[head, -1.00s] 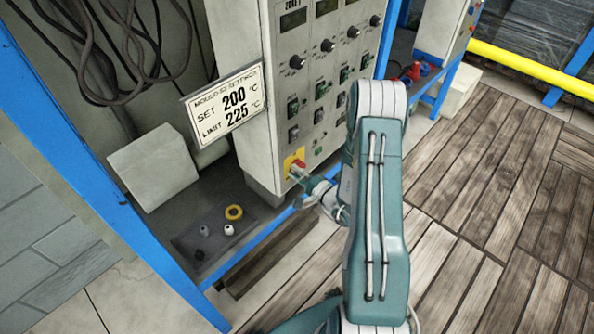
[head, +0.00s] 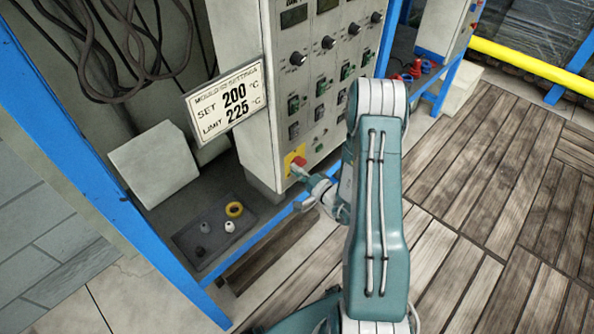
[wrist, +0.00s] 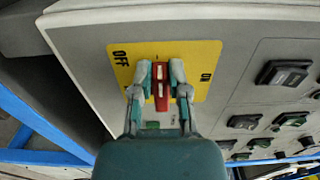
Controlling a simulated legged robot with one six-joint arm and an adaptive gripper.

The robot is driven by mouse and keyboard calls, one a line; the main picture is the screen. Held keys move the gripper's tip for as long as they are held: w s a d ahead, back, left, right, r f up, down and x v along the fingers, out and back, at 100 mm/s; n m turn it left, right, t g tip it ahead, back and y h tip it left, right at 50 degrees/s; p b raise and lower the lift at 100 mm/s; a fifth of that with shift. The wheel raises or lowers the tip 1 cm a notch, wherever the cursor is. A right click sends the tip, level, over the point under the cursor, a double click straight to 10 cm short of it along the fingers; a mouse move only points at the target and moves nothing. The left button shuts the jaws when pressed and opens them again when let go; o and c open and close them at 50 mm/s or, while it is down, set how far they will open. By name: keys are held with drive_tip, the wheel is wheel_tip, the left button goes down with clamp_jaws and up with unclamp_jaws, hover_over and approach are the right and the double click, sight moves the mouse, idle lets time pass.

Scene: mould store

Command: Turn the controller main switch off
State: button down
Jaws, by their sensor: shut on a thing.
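The controller main switch is a red handle (wrist: 161,98) on a yellow plate (wrist: 190,50) marked OFF at the left and ON at the right in the wrist view. The handle stands upright in that picture, between the two labels. My gripper (wrist: 160,76) is shut on it, one finger on each side. In the head view the yellow plate (head: 290,160) is at the lower left corner of the grey controller cabinet (head: 262,165). My gripper (head: 299,171) reaches it from the right and covers part of the handle.
A sign (head: 226,103) reading SET 200 °C, LIMIT 225 °C sticks out left of the cabinet. Knobs and rocker switches (wrist: 285,73) sit close to the plate. A dark tray (head: 190,243) with small parts lies below. Blue frame bars (head: 120,190) border the bay. The wooden floor at right is clear.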

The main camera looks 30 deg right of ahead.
drive_tip(key=c, duration=0.6)
unclamp_jaws()
drive_tip(key=shift+w+a+f, duration=0.1)
drive_tip(key=shift+a+f, duration=0.05)
drive_tip(key=shift+a, duration=0.05)
drive_tip(key=shift+a, duration=0.1)
drive_tip(key=v, duration=1.2)
drive_tip(key=shift+w, duration=0.1)
